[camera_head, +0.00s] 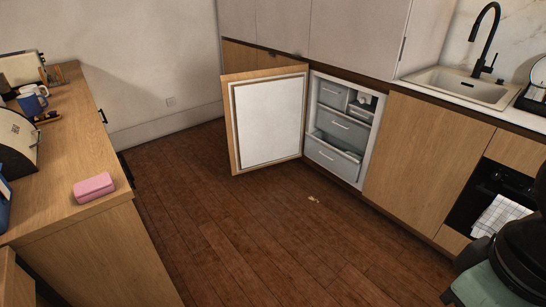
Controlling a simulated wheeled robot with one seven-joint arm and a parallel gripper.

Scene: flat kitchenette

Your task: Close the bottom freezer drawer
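The freezer (368,150) is built into the low cabinet run at the back right, and its wooden door (233,125) stands swung wide open to the left. Inside are grey drawers with light handles. The bottom freezer drawer (332,161) sticks out a little, with an open gap showing above its front. A middle drawer (342,129) and a smaller top drawer (332,94) sit above it. My gripper is not in view.
A wooden counter (62,150) on the left holds a pink box (94,187) and mugs. The dark wood floor (250,230) before the freezer is mostly clear, with a small pale scrap (314,199). The oven (480,200) with a checked towel (496,218) is at right.

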